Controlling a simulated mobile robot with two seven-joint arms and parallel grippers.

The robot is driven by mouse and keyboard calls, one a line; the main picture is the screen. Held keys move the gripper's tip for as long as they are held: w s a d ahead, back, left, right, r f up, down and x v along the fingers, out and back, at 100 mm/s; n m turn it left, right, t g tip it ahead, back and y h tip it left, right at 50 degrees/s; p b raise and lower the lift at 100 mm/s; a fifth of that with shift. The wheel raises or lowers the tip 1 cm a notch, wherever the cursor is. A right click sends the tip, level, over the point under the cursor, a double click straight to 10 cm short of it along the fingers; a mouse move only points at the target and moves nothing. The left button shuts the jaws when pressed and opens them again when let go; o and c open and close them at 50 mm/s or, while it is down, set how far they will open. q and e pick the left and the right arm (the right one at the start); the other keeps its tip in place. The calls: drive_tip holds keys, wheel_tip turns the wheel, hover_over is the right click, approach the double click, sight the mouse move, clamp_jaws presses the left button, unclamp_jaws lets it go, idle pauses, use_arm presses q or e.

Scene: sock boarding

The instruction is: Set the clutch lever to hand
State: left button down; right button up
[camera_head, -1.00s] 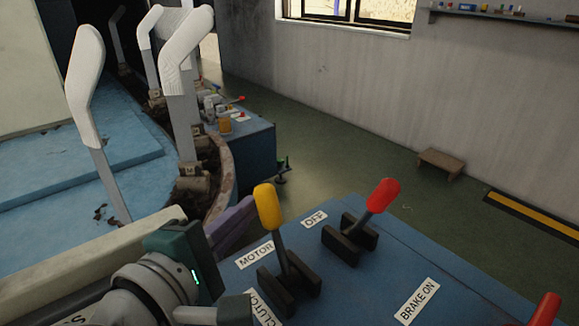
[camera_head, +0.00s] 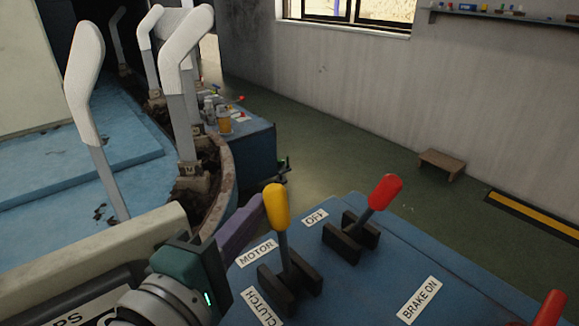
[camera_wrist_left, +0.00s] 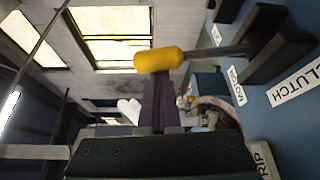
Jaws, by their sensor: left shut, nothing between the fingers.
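The clutch lever with the yellow knob (camera_head: 277,207) stands in a dark slotted bracket on the blue console, beside the MOTOR (camera_head: 255,254) and CLUTCH (camera_head: 261,307) labels. It leans slightly left in the head view. My left gripper (camera_head: 257,208) comes from the left, its purple fingers shut and empty, with their tips against or very close to the knob's left side. In the left wrist view the knob (camera_wrist_left: 158,60) lies across the ends of the shut fingers (camera_wrist_left: 158,83); exact contact is hard to tell. No HAND label is readable. My right gripper is not in view.
A red-knobbed lever (camera_head: 384,192) stands right of the clutch lever, by the OFF label (camera_head: 315,217). Another red handle (camera_head: 549,309) is at lower right, near the BRAKE ON label (camera_head: 419,300). White sock boards (camera_head: 185,60) stand at the left.

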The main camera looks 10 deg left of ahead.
use_arm(q)
drive_tip(key=shift+s+d+m+t, duration=0.4)
drive_tip(key=shift+s+d+m, duration=0.1)
drive_tip(key=shift+d+m, duration=0.2)
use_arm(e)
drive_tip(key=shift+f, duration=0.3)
use_arm(q)
drive_tip(key=shift+s+d+r, duration=0.2)
drive_tip(key=shift+s+d, duration=0.05)
drive_tip(key=shift+d, duration=0.1)
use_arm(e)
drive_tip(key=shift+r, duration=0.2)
use_arm(q)
drive_tip(key=shift+s+d+f, duration=0.15)
drive_tip(key=shift+s+d, duration=0.9)
drive_tip(key=shift+d, duration=0.3)
